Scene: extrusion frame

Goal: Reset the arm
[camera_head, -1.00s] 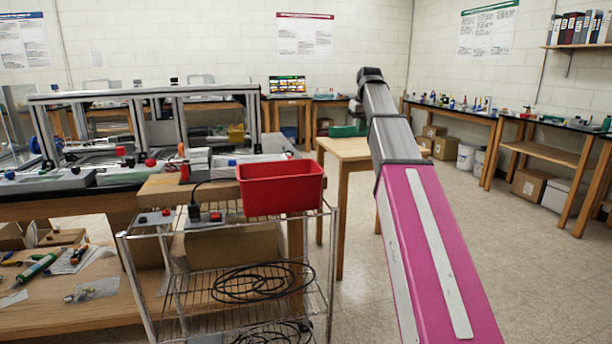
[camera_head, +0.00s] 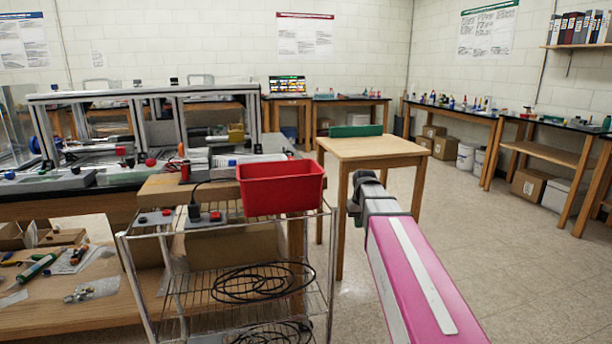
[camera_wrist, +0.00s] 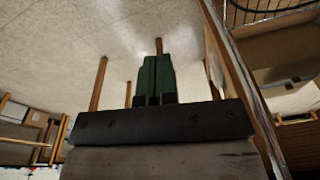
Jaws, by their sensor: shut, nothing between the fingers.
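My arm (camera_head: 415,275), a pink link with grey joints, reaches forward at the lower right of the head view. Its far end is low, in front of the small wooden table, and my gripper is hidden there. In the wrist view, my gripper (camera_wrist: 155,75) shows two green fingers side by side, shut and empty, beyond a dark bar. The floor and wooden legs show around it, and it touches nothing that I can see.
A small wooden table (camera_head: 375,148) with a green strip (camera_head: 357,130) at its back edge stands just beyond my arm. To the left, a wire cart (camera_head: 325,270) carries a red bin (camera_head: 280,189). The floor (camera_head: 500,250) on the right is clear.

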